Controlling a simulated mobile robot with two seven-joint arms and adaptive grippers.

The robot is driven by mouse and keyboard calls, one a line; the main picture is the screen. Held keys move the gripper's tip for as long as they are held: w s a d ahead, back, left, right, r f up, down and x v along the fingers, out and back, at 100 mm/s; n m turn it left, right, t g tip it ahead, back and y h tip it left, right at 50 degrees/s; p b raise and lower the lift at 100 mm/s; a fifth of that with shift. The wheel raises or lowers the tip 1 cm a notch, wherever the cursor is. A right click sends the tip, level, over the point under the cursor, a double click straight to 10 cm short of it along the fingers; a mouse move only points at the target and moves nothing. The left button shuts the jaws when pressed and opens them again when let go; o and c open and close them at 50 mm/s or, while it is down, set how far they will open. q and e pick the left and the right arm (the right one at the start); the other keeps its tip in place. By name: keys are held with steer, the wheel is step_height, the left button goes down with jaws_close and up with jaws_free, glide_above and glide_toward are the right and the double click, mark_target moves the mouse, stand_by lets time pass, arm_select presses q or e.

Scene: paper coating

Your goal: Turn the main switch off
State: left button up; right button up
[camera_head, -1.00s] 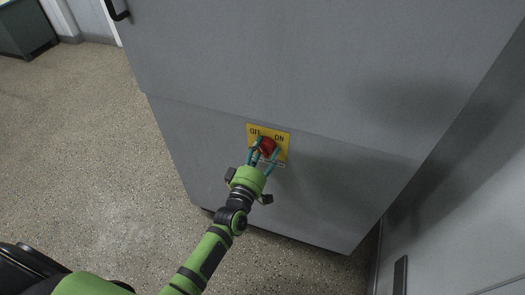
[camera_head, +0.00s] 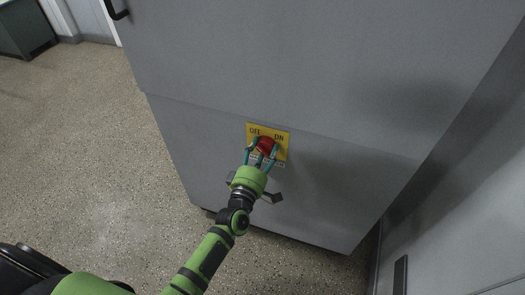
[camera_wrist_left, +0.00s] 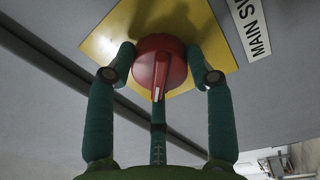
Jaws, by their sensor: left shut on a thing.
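The main switch is a round red knob (camera_head: 266,142) on a yellow plate (camera_head: 283,133) marked OFF at left and ON at right, on the grey cabinet front. My left gripper (camera_head: 262,151) reaches it from below, with its teal fingers around the knob. In the left wrist view the knob (camera_wrist_left: 160,62) sits between two fingertips, one on each side, with a third finger below it. A white mark on the knob's ridge points down toward the gripper there. The fingers partly cover the plate. My right gripper is not in view.
The tall grey cabinet (camera_head: 330,75) fills the middle, with a black handle (camera_head: 118,12) at upper left. A grey wall or panel (camera_head: 465,225) stands close on the right. Speckled floor (camera_head: 95,145) is clear at left. The wrist view shows part of a MAIN label (camera_wrist_left: 258,28).

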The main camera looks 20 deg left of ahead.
arm_select(q)
steer(key=shift+d+f, duration=0.1)
steer(key=shift+d, duration=0.05)
steer(key=o, duration=0.9)
steer(key=shift+o, duration=1.3)
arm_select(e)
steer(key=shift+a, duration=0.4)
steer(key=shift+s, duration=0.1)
arm_select(q)
steer(key=shift+s, duration=0.1)
steer(key=s, duration=1.1)
steer(key=shift+s+a+f, duration=0.25)
steer(key=shift+s+f, duration=0.1)
steer(key=shift+s, duration=0.05)
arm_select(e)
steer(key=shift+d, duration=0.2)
